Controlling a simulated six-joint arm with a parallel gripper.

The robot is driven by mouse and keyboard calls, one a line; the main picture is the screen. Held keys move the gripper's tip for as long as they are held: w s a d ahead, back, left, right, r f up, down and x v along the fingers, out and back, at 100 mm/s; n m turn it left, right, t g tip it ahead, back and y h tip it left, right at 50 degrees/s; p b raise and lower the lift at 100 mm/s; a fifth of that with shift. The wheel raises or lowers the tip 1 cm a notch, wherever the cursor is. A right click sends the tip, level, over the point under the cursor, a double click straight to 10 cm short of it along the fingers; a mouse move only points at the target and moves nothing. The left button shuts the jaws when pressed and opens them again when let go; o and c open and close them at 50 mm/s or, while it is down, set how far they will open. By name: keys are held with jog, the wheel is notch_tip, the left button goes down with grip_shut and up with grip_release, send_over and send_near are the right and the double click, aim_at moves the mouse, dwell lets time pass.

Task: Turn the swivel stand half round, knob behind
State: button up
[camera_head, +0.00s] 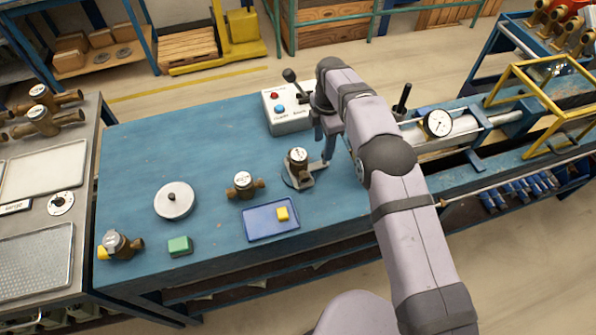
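The swivel stand (304,183) is on the blue bench right of the middle, with a brass meter (298,158) with a white dial on it. A flat grey arm reaches from the stand to the right, toward my gripper. My gripper (328,156) points down just right of the meter, with its fingertips close to the end of that arm. I cannot tell whether they touch it. The knob is not clearly seen; my gripper may hide it. The finger gap is too small and partly covered to read.
A grey box (287,118) with red and blue buttons and a lever stands behind the stand. Left of it are a second meter (243,186), a blue tray (271,224) with a yellow block, a round disc (173,205) and a green block (180,246). The back left bench is clear.

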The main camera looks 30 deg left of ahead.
jog(key=shift+w+a, duration=0.1)
jog(key=shift+a, duration=0.1)
jog(key=shift+w+a, duration=0.2)
jog(key=shift+a, duration=0.35)
jog(key=o, duration=0.5)
jog(key=shift+c, duration=0.2)
jog(key=shift+r+p, duration=2.35)
jog(key=shift+r, duration=0.45)
